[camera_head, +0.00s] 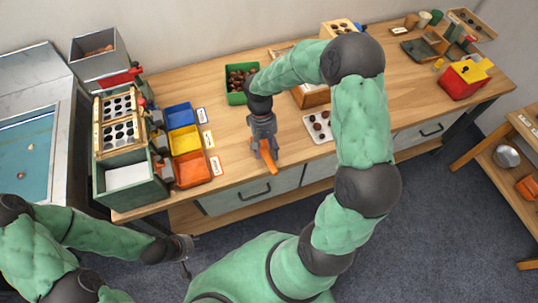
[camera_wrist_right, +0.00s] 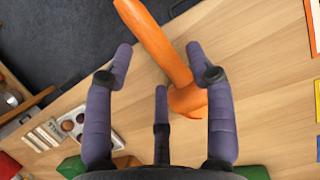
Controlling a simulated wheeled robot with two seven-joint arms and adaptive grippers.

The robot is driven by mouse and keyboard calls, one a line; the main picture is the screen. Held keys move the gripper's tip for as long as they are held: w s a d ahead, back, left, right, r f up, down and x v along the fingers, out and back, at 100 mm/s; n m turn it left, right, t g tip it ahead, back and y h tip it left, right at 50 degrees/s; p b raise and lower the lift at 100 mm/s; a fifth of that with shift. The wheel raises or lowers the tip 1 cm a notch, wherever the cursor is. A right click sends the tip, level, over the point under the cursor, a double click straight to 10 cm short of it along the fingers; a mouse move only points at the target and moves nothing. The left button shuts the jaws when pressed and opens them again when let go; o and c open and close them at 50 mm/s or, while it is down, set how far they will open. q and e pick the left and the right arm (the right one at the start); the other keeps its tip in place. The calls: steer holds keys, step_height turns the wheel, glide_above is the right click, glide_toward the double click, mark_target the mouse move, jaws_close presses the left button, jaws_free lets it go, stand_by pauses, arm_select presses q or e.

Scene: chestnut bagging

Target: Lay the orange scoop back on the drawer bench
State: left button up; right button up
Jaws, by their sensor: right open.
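The orange scoop (camera_head: 269,162) is at the front edge of the wooden drawer bench (camera_head: 240,178), its handle pointing toward the front. In the right wrist view the scoop (camera_wrist_right: 160,42) lies against the bench top, with its handle reaching past the edge over the dark floor. My right gripper (camera_head: 264,142) is above the scoop; in the right wrist view its fingers (camera_wrist_right: 165,75) are spread open around the scoop's bowl end, with gaps beside it. I cannot tell whether any finger touches it. My left gripper (camera_head: 184,248) hangs in front of the bench, away from the scoop; its fingers are unclear.
A green bin of chestnuts (camera_head: 236,97) stands behind my right gripper. Blue (camera_head: 180,115), yellow (camera_head: 186,138) and orange (camera_head: 192,170) trays are to the left. A white tray with chestnuts (camera_head: 311,136) is to the right. Bare wood lies between the trays and the scoop.

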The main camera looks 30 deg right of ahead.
mark_target(265, 150)
steer(key=p+v, duration=0.2)
steer(key=v, duration=0.5)
steer(key=shift+w+r, duration=0.15)
steer(key=shift+r, duration=0.25)
stand_by(0.9)
